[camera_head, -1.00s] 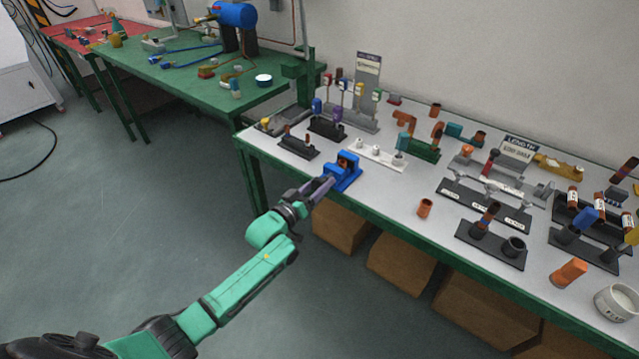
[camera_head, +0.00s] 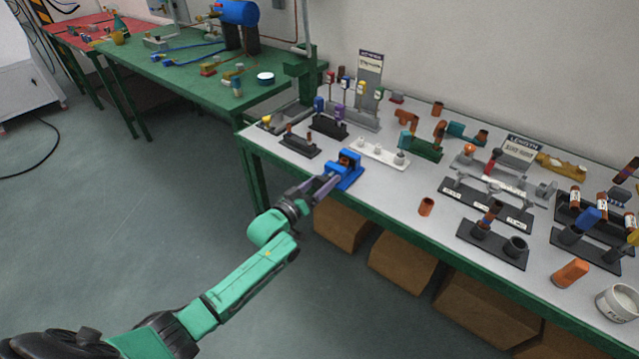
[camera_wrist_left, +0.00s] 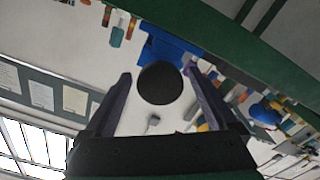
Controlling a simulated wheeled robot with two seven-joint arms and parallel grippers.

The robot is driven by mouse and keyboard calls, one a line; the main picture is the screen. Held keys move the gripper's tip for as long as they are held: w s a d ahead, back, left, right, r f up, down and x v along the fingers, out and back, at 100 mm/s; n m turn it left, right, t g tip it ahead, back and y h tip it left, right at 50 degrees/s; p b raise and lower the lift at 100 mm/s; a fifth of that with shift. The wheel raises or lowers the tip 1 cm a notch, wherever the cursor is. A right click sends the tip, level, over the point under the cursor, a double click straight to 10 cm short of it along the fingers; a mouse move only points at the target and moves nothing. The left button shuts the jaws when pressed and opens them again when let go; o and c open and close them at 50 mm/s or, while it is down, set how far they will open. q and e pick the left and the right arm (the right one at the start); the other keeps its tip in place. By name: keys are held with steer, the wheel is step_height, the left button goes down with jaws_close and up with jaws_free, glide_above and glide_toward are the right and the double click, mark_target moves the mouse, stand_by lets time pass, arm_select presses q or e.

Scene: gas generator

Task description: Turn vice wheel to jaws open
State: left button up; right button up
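The blue vice (camera_head: 346,171) stands at the near left edge of the white table, with a brown part showing at its jaws. In the left wrist view the vice (camera_wrist_left: 166,46) lies beyond its round black wheel (camera_wrist_left: 160,83), which faces the camera. My left gripper (camera_head: 322,184) is in front of the vice at the table edge. In the left wrist view its fingers (camera_wrist_left: 158,74) are spread on either side of the wheel. A gap shows on the left of the wheel; the right finger is close to its rim, and I cannot tell whether it touches. My right gripper is out of view.
A black stand (camera_head: 299,146) and a white holder (camera_head: 379,156) sit behind the vice. Cardboard boxes (camera_head: 341,227) are under the table. The floor on the left is clear.

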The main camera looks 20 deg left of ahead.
arm_select(q)
steer(key=v, duration=1.4)
steer(key=shift+s, duration=0.3)
steer(key=shift+f, duration=0.1)
steer(key=s+a+f+g+y, duration=0.2)
steer(key=s+f, duration=0.1)
steer(key=f, duration=0.5)
steer(key=s+a+f+g+y, duration=0.1)
steer(key=s+a+f+g, duration=0.15)
steer(key=f, duration=0.65)
steer(key=s+a+f+g+y, duration=0.2)
steer(key=s+a+f, duration=0.1)
steer(key=f, duration=0.5)
steer(key=s+d+f+m+g, duration=0.1)
steer(key=s+f+g, duration=0.2)
steer(key=s+f, duration=0.3)
steer(key=s+d+f+m+g+y, duration=0.1)
steer(key=s+f+g, duration=0.2)
steer(key=s, duration=1)
steer(key=s+d+f+m+g, duration=0.1)
steer(key=s+f+m+g, duration=0.1)
steer(key=s+f, duration=0.7)
steer(key=shift+s+f+g+y, duration=0.3)
steer(key=shift+f+g+y, duration=0.1)
steer(key=shift+g, duration=0.15)
